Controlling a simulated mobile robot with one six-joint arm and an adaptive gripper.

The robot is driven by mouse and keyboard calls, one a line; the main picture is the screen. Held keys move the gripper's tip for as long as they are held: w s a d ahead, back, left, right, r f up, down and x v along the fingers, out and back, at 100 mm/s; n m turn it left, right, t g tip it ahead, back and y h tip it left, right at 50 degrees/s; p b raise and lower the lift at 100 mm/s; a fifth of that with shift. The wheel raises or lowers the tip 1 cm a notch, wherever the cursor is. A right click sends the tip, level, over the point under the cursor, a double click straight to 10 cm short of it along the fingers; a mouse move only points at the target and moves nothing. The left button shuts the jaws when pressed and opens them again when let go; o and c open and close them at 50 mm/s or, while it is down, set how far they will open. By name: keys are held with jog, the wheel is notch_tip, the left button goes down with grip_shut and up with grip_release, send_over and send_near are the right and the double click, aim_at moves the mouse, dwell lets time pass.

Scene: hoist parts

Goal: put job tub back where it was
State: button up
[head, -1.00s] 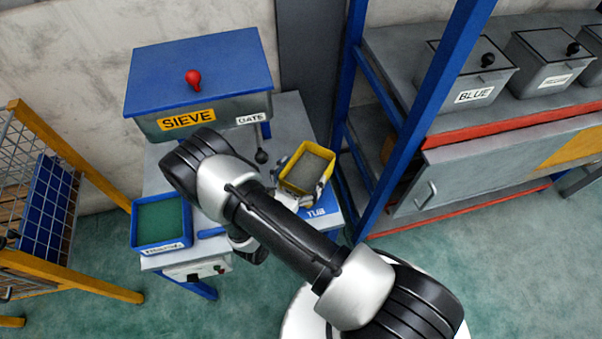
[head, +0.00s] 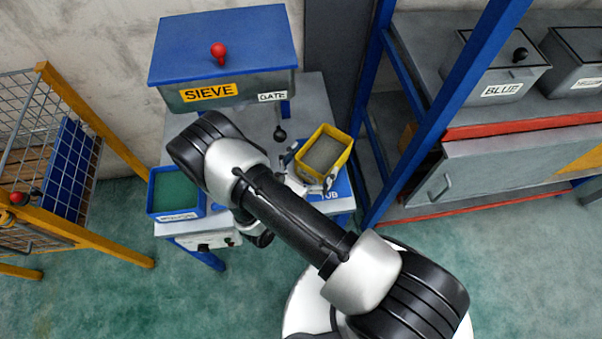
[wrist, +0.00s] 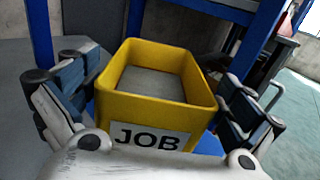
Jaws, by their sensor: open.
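The yellow job tub (head: 312,175) stands upright at the right side of the grey bench, at the blue marked spot labelled TUB (head: 341,187). It holds grey material. In the wrist view the tub (wrist: 150,108) fills the middle, its JOB label facing me. My gripper (head: 307,170) is open around the tub, with one finger pad on its left and one on its right. In the wrist view my gripper (wrist: 158,98) shows small gaps between pads and walls. The tub's underside is hidden, so I cannot tell exactly how it sits on the blue spot.
The blue-lidded SIEVE box (head: 225,60) stands behind, with a GATE label and black knob (head: 280,133). A blue tray with green contents (head: 152,192) is at the bench's left. A blue rack post (head: 440,110) rises close to the right. A yellow mesh frame (head: 95,125) stands left.

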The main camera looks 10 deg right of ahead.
jog(key=p+v, duration=0.1)
jog(key=v, duration=0.8)
jog(key=shift+s+a, duration=0.25)
jog(key=shift+s, duration=0.05)
